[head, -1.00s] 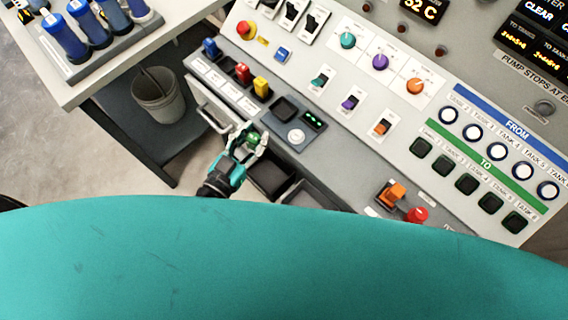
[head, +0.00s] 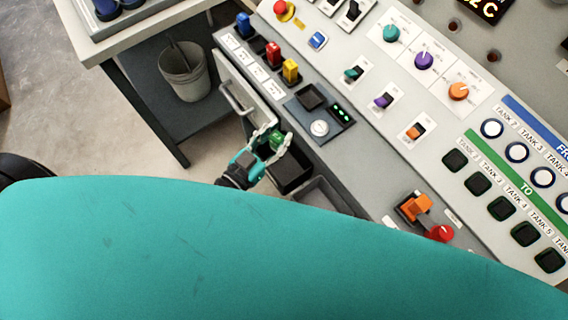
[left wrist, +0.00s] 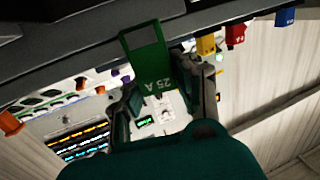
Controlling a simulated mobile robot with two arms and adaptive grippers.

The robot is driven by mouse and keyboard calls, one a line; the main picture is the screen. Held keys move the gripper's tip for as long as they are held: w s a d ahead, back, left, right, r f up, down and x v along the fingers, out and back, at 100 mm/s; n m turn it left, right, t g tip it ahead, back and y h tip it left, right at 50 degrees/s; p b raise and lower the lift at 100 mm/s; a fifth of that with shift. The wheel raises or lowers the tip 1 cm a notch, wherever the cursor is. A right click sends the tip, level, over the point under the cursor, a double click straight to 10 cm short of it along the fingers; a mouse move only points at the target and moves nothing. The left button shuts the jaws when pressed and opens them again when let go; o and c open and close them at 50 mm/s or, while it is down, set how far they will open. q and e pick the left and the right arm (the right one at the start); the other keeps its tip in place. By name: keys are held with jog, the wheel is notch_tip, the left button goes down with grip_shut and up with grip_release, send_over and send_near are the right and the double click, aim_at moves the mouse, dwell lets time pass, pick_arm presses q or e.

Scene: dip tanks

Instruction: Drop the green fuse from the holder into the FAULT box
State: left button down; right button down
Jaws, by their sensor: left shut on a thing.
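My left gripper (head: 274,146) is shut on the green fuse (head: 276,139), just off the front edge of the panel. In the left wrist view the fuse (left wrist: 146,62) stands up between the fingers (left wrist: 162,100), with "25 A" printed on it. In the head view, the fuse appears at the upper edge of a dark open box (head: 293,184) under the panel edge. I cannot read a FAULT label on it. The holder row (head: 262,56) carries blue, red and yellow fuses. My right gripper is not in view.
A second dark open bin (head: 330,190) sits to the right of the first. A drawer-like front with a handle (head: 236,101) is left of the gripper. A grey bucket (head: 183,76) stands on a shelf.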

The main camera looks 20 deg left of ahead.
pick_arm(q)
jog(key=c, duration=1)
grip_release()
jog(key=shift+o, duration=0.2)
jog(key=v, duration=1.2)
jog(key=s+a+f+n+g+y, duration=0.1)
jog(key=a+f+g+y, duration=0.15)
jog(key=f, duration=1.05)
jog(key=s+a+f+n+g+y, duration=0.1)
jog(key=s+f+n+g+y, duration=0.15)
jog(key=f, duration=1.05)
jog(key=s+a+f+g+y, duration=0.1)
jog(key=s+a+f+g, duration=0.1)
jog(key=s+f+g, duration=0.3)
jog(key=s+a+f+m+g, duration=0.1)
jog(key=s+f+g, duration=0.4)
jog(key=s+f, duration=0.7)
notch_tip(320, 180, down, 2)
jog(key=shift+s+a+y, duration=0.2)
jog(key=shift+a+y, duration=0.15)
jog(key=shift+y, duration=0.05)
